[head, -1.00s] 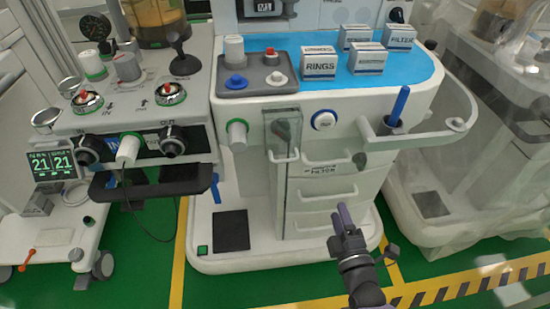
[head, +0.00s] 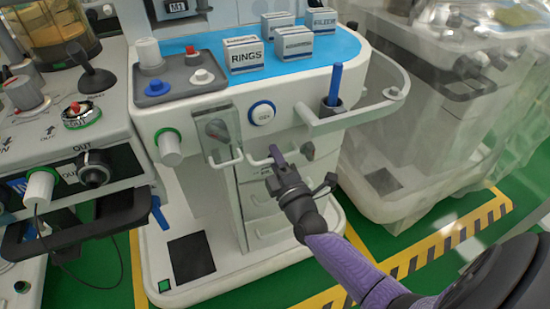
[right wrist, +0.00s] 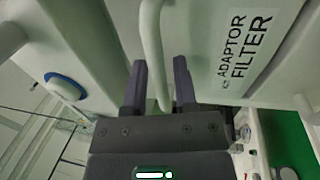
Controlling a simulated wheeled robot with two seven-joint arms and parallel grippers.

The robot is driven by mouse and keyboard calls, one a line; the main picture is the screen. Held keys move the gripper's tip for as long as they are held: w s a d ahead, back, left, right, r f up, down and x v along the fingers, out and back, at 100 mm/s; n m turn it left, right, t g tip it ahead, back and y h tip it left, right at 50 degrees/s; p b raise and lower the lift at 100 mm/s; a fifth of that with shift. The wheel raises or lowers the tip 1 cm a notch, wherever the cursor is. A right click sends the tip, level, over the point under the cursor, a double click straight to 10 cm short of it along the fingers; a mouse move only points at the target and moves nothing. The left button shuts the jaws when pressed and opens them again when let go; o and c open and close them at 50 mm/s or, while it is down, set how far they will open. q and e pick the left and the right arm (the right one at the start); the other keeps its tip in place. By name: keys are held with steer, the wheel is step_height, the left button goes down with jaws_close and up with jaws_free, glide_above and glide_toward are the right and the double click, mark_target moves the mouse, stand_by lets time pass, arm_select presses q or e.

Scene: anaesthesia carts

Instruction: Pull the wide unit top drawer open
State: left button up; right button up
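The top drawer (head: 295,150) of the wide white unit is a pale front with a bar handle (head: 258,161). It looks shut. In the right wrist view its label (right wrist: 246,50) reads ADAPTOR FILTER, and the handle (right wrist: 152,45) runs down between my two dark fingers. My right gripper (head: 277,163) is at the drawer front and hides part of it. In the right wrist view my right gripper (right wrist: 160,88) is open around the handle, with gaps visible beside the bar. My left gripper is not in view.
A clear-fronted narrow compartment (head: 216,130) with its own handle stands just left of the drawer. A curved rail (head: 350,117) with a blue stick in a holder juts out at right. Lower drawers (head: 265,225) sit below. A plastic-covered cart (head: 410,150) stands at right.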

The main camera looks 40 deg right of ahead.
jaws_close()
stand_by(0.8)
stand_by(0.4)
